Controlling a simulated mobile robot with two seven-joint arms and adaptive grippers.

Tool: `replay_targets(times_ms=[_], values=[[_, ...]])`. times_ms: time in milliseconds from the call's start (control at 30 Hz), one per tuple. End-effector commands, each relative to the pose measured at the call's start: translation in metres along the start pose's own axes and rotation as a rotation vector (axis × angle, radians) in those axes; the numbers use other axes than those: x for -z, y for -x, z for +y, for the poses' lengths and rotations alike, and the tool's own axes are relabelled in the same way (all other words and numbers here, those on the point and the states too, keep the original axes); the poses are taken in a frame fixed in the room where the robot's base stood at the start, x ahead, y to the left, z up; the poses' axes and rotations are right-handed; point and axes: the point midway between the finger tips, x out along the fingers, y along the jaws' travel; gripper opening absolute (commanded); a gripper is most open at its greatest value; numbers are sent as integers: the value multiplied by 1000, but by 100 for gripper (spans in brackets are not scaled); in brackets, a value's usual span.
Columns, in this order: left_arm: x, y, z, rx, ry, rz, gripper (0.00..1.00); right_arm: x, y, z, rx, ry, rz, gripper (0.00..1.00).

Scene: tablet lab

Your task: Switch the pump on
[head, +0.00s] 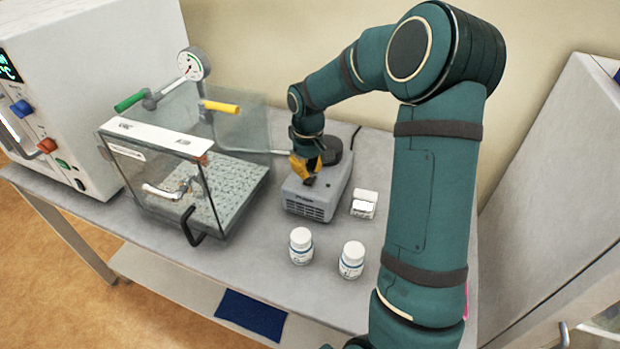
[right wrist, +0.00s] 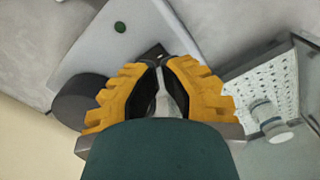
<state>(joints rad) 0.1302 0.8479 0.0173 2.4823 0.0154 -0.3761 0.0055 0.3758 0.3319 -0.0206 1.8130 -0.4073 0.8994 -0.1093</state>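The pump (head: 330,199) is a grey box with a vented front, standing on the bench at the middle. My right gripper (head: 309,180) is over its top, pointing down. In the right wrist view the pump's pale top (right wrist: 97,45) lies beyond the yellow fingers (right wrist: 160,62), whose black-padded tips come together with nothing seen held. A small dark part (right wrist: 153,51) shows right at the tips and is partly hidden by them; I cannot tell whether they touch it. A round green spot (right wrist: 120,27) shows on the pump top, clear of the fingers. My left gripper is not in view.
A clear chamber (head: 235,135) with a gauge (head: 193,64) and green and yellow valve handles stands left of the pump. A white control unit (head: 70,80) is at far left.

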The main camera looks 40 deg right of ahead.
Motion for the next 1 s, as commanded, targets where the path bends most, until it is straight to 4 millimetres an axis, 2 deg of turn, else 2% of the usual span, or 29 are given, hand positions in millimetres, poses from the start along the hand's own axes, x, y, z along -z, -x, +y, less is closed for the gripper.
replay_targets(times_ms=[1000], values=[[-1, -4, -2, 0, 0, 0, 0, 0, -7, 0, 0, 0, -1, 0]])
